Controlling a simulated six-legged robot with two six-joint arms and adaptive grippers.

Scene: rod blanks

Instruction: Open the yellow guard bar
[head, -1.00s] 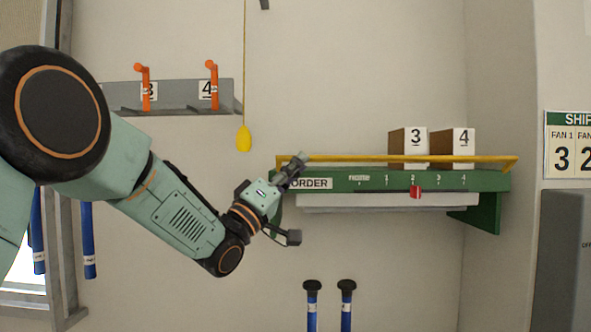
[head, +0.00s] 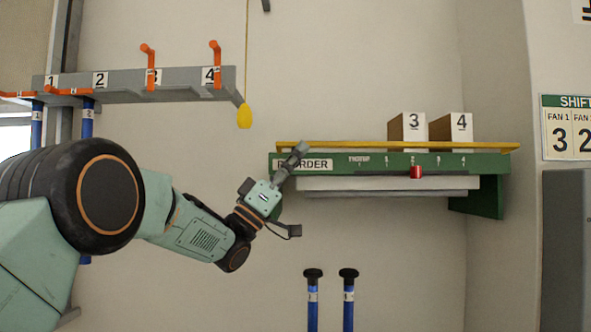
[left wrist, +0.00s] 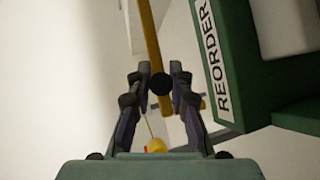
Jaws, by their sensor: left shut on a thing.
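The yellow guard bar (head: 400,146) runs level along the top front of the green reorder shelf (head: 488,163). My left gripper (head: 300,148) is at the bar's left end, beside the REORDER label. In the left wrist view the bar (left wrist: 149,35) comes down between the two fingertips (left wrist: 160,76), and the gripper is shut on it. A round black piece at the fingertips hides part of the bar there. My right gripper is in neither view.
White-fronted boxes 3 (head: 413,127) and 4 (head: 460,126) stand behind the bar. A red slider (head: 416,172) sits on the shelf front. A yellow pull (head: 244,116) hangs left of the gripper. Blue rods (head: 348,300) stand below. A grey rack (head: 180,92) is at left.

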